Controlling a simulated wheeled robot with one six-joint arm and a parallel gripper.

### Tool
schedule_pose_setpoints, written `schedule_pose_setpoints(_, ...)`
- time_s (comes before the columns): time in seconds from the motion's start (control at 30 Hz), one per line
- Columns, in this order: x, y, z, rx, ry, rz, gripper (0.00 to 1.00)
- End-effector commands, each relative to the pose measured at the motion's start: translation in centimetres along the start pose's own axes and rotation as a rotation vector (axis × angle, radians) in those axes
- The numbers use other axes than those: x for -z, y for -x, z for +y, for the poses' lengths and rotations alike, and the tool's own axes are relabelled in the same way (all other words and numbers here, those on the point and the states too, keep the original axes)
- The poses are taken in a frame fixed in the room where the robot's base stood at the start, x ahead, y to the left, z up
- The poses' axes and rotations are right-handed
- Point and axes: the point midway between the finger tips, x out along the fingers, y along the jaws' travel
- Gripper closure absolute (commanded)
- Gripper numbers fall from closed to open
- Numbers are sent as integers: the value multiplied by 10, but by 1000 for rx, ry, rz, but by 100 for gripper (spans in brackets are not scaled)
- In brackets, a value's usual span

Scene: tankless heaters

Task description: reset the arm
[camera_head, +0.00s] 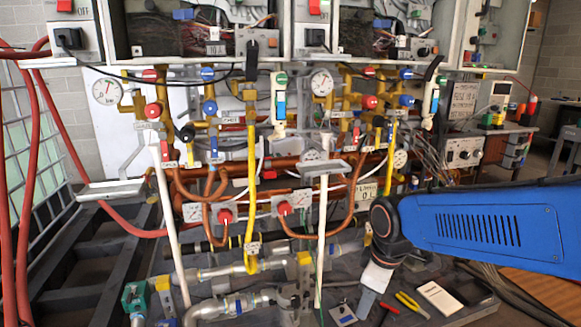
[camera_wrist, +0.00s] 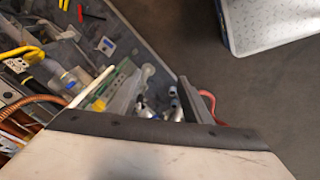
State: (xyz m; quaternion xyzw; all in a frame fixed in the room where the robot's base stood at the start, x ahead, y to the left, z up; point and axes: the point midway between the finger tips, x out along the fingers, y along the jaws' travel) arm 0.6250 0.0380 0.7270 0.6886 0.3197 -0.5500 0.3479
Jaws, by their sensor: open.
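My blue arm (camera_head: 490,230) reaches in from the right in the head view, in front of the heater pipework. Its dark wrist joint bends down to my gripper (camera_head: 374,308), which points downward over the dark work surface beside the lower pipes. In the wrist view my gripper (camera_wrist: 158,90) shows two dark fingers spread apart. No object is visible held between them. Metal fittings and a pale hose show beyond the gap. The exact height of the fingertips above the surface cannot be told.
Copper pipes (camera_head: 280,164), gauges and valves fill the middle. Red hoses (camera_head: 28,200) hang at the left. Yellow pliers (camera_head: 411,305), a white notepad (camera_head: 439,297) and a small square plate (camera_head: 343,314) lie near my gripper. Open grey floor (camera_wrist: 262,95) shows in the wrist view.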

Motion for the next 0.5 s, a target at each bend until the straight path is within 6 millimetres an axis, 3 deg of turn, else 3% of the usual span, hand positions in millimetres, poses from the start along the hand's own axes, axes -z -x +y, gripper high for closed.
schedule_pose_setpoints(0.2,-53,30,-5,-56,-293,45,55)
schedule_pose_setpoints(0.5,-117,57,-26,-122,-689,117,55)
